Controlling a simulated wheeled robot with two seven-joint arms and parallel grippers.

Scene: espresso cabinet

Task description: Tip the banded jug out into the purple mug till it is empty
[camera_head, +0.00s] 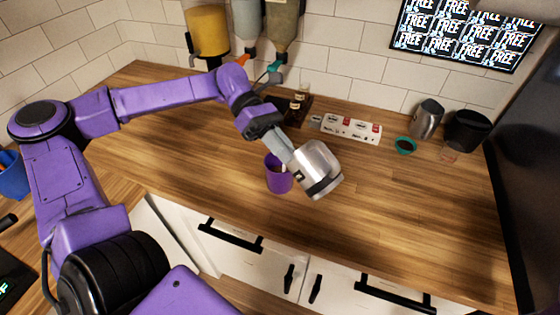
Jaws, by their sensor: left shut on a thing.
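The banded jug (318,168) is a silver metal jug with a dark band near its lower right end. My left gripper (297,160) is shut on it and holds it in the air, tilted, above the counter. The purple mug (278,180) stands on the wooden counter just left of the jug, partly hidden behind the gripper and jug. Something pale shows at the mug's mouth; I cannot tell whether it is liquid. The inside of the jug is hidden. My right gripper is not in view.
A white box (345,128), small bottles (299,98), a teal bowl (405,146), another metal jug (427,119) and a black container (467,131) stand along the back. Dispensers (208,32) hang on the wall. The counter (410,210) right of the jug is clear.

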